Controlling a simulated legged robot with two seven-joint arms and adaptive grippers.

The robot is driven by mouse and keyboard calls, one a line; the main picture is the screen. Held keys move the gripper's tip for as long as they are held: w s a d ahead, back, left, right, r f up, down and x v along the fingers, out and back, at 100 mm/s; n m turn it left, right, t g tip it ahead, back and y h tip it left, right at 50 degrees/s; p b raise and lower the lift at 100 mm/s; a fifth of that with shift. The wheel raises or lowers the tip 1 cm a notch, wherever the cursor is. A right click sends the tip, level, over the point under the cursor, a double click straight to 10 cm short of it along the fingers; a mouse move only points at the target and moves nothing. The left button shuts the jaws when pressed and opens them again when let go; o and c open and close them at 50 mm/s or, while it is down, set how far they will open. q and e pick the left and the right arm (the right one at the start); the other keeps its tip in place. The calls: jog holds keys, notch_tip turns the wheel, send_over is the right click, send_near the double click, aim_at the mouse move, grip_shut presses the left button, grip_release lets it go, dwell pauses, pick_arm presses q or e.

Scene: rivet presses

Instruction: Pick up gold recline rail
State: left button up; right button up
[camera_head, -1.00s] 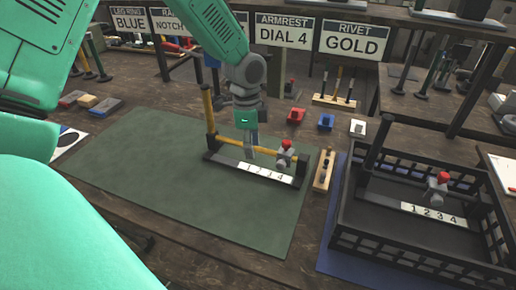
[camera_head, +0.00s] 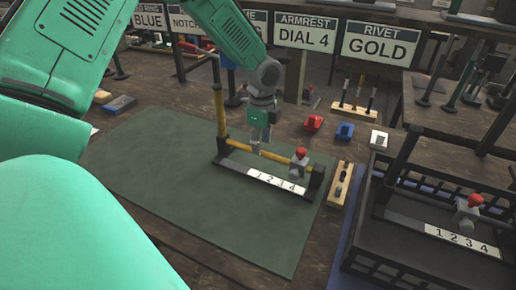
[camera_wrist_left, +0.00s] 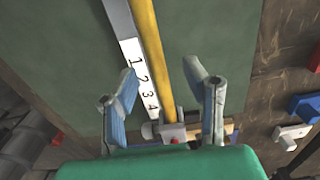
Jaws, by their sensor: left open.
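The gold recline rail (camera_head: 273,159) is a yellow bar lying lengthwise along a dark fixture (camera_head: 231,164) with a white 1-2-3-4 label (camera_head: 276,182). The fixture sits on a green mat. A gold post (camera_head: 220,112) stands upright at its left end, and a grey clamp with a red knob (camera_head: 299,163) sits near its right end. My left gripper (camera_head: 258,150) is open just above the rail, pointing down. In the left wrist view the rail (camera_wrist_left: 159,50) runs between the two open fingers (camera_wrist_left: 165,76), not visibly touched. My right gripper is not in view.
A wooden block with holes (camera_head: 340,186) lies right of the fixture. A black crate (camera_head: 400,272) holds a second labelled fixture farther right. Red (camera_head: 313,122), blue (camera_head: 344,131) and white (camera_head: 379,140) small parts sit behind. The green mat (camera_head: 175,190) is clear at left.

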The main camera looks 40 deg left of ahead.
aim_at(262, 151)
pick_arm(q)
notch_tip(262, 151, down, 3)
jog(key=shift+s+f, duration=0.1)
jog(key=shift+d+f, duration=0.15)
jog(key=shift+f, duration=0.25)
jog(key=shift+d+r, duration=0.15)
jog(key=shift+d, duration=0.05)
grip_shut()
jog(key=shift+a, duration=0.15)
jog(key=shift+a, duration=0.1)
